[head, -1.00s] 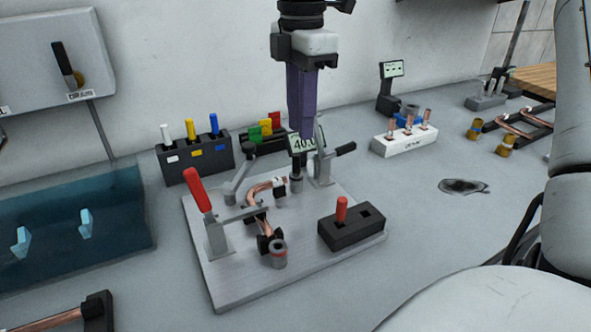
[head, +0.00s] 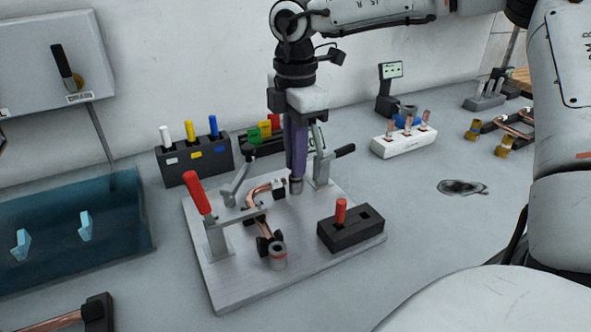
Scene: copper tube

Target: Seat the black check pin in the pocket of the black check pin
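My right gripper (head: 296,178) comes down from above with purple fingers close together. Its tips are right at a small grey upright sleeve on the fixture plate (head: 230,283), behind the copper tube (head: 265,192). I cannot make out a black check pin; anything between the fingertips is hidden or too small to tell. A black block (head: 350,235) stands at the plate's right corner. It holds an upright red pin (head: 340,210) and has dark openings on its top. Which opening belongs to the black pin is not clear. My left gripper is not in view.
A red-handled clamp (head: 198,195) stands on the plate's left, and a black-handled clamp (head: 343,151) stands close right of the fingers. Behind are a black holder (head: 195,158) with coloured pins and a white rack (head: 404,142).

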